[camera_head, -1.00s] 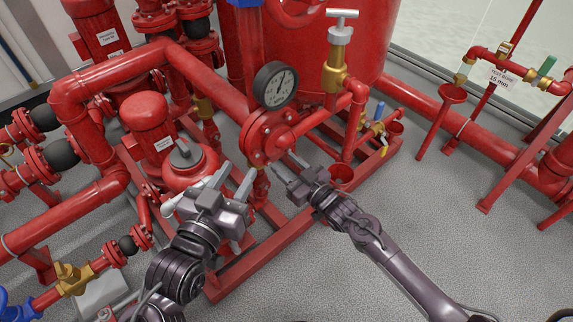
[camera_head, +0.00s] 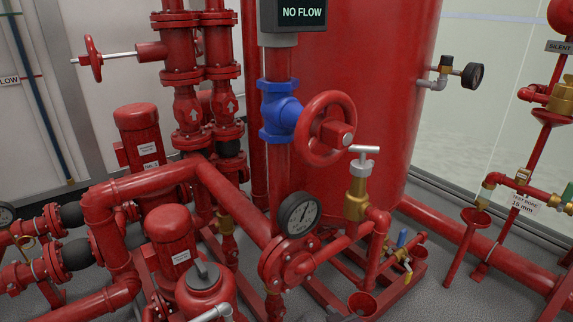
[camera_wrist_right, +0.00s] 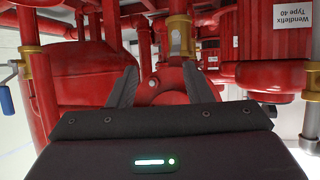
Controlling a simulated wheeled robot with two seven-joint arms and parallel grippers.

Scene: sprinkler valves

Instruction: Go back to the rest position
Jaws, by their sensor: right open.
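In the head view, only a small dark tip of my right gripper (camera_head: 345,316) shows at the bottom edge, in front of the red pipework. In the right wrist view my right gripper (camera_wrist_right: 160,82) has its two dark fingers spread apart with nothing between them. Red pipes and a rounded red body lie beyond the fingers; the distance to them is hard to tell. My left gripper is not in view.
A pressure gauge (camera_head: 298,214), a brass valve with a T-handle (camera_head: 359,185), a red handwheel (camera_head: 325,128) and a blue valve body (camera_head: 277,110) stand ahead. Red pump motors (camera_head: 171,240) are at left. A red funnel (camera_head: 362,304) is near the bottom edge.

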